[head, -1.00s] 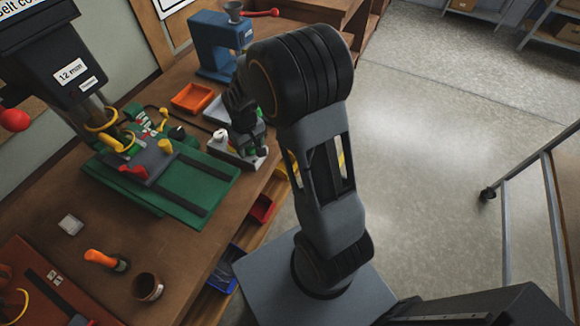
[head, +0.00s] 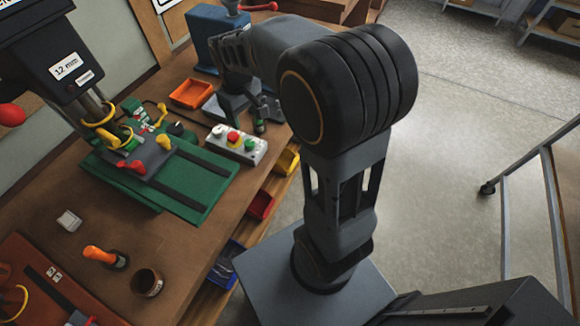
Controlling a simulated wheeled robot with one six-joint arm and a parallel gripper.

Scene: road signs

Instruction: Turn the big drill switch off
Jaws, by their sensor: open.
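The big drill (head: 65,65) stands at the left with a "12 mm" label on its dark head. Its green base (head: 185,180) lies on the workbench. My gripper (head: 262,117) is open and empty, just beyond the box. Its fingers point down, apart from the buttons as far as I can see. My arm partly hides the area behind it.
An orange tray (head: 192,93) and a blue machine (head: 212,35) stand farther back. Coloured bins (head: 262,205) line the bench edge. Open floor lies to the right.

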